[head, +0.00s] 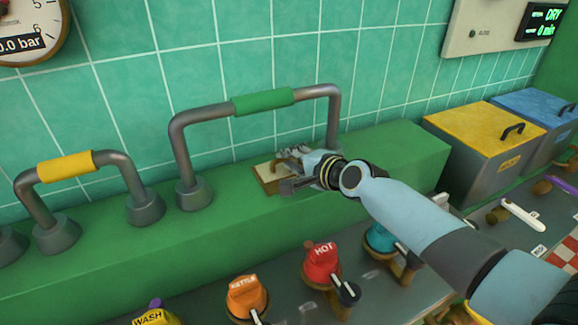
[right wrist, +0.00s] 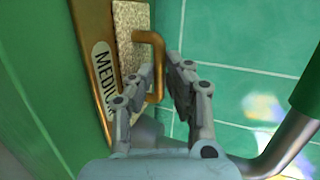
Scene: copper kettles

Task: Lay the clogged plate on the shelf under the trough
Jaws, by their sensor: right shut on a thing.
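A brass-framed plate (head: 268,176) with a pale speckled face sits at the top of the long green ledge (head: 235,215), below the pipe handle with the green grip (head: 262,101). In the right wrist view the plate (right wrist: 128,40) shows a white label with "MEDIU" readable and a bent brass handle (right wrist: 158,62). My right gripper (head: 290,168) is shut on the plate's handle, its fingers (right wrist: 163,82) on either side of it. The gripper hides part of the plate. I cannot make out the trough or the shelf under it. My left gripper is not in view.
A pipe handle with a yellow grip (head: 65,166) stands at the left. Orange (head: 246,298), red (head: 322,262) and teal (head: 380,238) knobs line the front. Yellow-lidded (head: 485,128) and blue-lidded (head: 537,105) bins stand at the right. A tiled wall is behind.

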